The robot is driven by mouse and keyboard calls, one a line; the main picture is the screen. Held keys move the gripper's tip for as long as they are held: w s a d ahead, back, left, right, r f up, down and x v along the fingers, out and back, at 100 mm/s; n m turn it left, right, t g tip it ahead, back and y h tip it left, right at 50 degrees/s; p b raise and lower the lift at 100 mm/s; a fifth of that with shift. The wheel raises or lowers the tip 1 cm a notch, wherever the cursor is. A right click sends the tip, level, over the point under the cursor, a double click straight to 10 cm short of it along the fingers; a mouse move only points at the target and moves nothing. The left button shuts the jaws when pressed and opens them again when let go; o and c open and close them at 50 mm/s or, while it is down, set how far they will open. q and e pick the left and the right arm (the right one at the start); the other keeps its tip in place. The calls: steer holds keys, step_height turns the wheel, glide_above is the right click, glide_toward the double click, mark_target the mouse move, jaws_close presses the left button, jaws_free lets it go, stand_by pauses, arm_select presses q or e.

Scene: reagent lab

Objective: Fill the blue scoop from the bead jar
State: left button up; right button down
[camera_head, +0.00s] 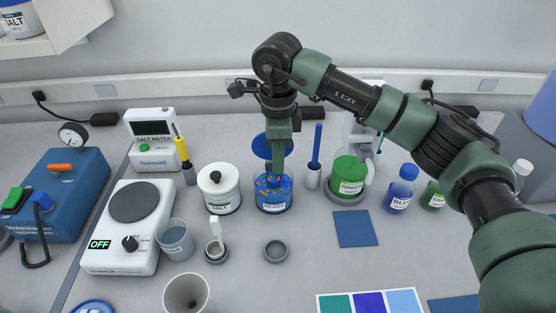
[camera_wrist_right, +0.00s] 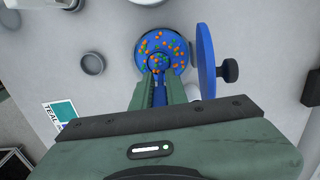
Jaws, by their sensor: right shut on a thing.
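The bead jar (camera_head: 272,206) is blue and stands open on the bench, with orange and green beads inside. In the right wrist view the jar (camera_wrist_right: 141,58) is seen from above. My right gripper (camera_head: 276,172) points straight down over it, shut on the blue scoop. The scoop (camera_wrist_right: 159,93) shows between the fingers, its round bowl among the beads inside the jar's outline; how deep it sits is unclear. A blue disc-shaped lid with a black knob (camera_wrist_right: 206,62) stands tilted up beside the jar. In the head view this lid (camera_head: 260,147) is partly behind the gripper. My left gripper is not visible.
A white salt jar (camera_head: 219,188) stands close left of the bead jar. A holder with a blue stick (camera_head: 316,150) and a green jar (camera_head: 347,178) stand to its right. A small grey dish (camera_head: 276,251) lies in front. Bare bench shows around the blue mat (camera_head: 355,228).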

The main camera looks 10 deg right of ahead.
steer(key=shift+r+p, duration=1.55)
steer(key=shift+r, duration=1.6)
